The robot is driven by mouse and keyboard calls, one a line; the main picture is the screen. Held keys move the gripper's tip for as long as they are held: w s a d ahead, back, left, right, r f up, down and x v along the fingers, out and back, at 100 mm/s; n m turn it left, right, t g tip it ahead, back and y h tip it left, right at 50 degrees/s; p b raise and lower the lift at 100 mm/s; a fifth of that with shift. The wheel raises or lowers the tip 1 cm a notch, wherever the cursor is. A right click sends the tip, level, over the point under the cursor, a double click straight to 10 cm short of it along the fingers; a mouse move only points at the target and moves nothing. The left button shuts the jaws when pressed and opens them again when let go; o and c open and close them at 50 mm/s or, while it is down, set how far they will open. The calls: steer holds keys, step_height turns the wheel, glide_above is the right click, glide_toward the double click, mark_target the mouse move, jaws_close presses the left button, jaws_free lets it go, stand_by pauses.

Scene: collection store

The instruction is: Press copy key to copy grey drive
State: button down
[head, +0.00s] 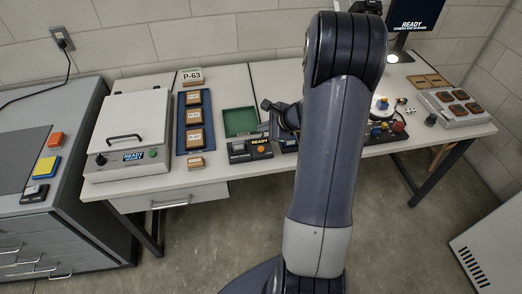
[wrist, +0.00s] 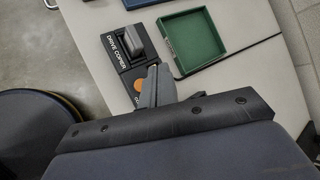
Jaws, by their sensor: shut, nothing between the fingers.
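The drive copier (wrist: 113,52) is a dark unit lettered "DRIVE COPIER". A grey drive (wrist: 138,42) stands upright in its slot. The round orange copy key (wrist: 138,86) shows at the unit's near end. My gripper (wrist: 157,73) is shut and empty, its fingertips right beside the orange key in the wrist view. I cannot tell whether they touch the unit. My arm hides part of the table there.
An empty green tray (head: 240,121) lies behind the copier. A blue tray (head: 181,136) with several labelled blocks and a lidded machine (head: 122,140) stand to the left. Coloured knobs (head: 380,128) and a panel with brown pieces (head: 453,121) are right of my arm.

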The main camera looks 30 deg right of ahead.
steer(key=b, duration=0.4)
glide_above(264, 150)
step_height(264, 150, down, 6)
steer(key=shift+r, duration=0.25)
steer(key=shift+f+b, duration=0.45)
steer(key=shift+f, duration=0.15)
steer(key=shift+f, duration=0.15)
stand_by(0.9)
steer(key=shift+f+b, duration=0.3)
steer(key=shift+b, duration=0.3)
steer(key=shift+f+b, duration=0.4)
steer(key=shift+b, duration=0.05)
stand_by(0.5)
steer(key=shift+r, duration=0.1)
steer(key=shift+r+p, duration=0.55)
steer(key=shift+r, duration=0.25)
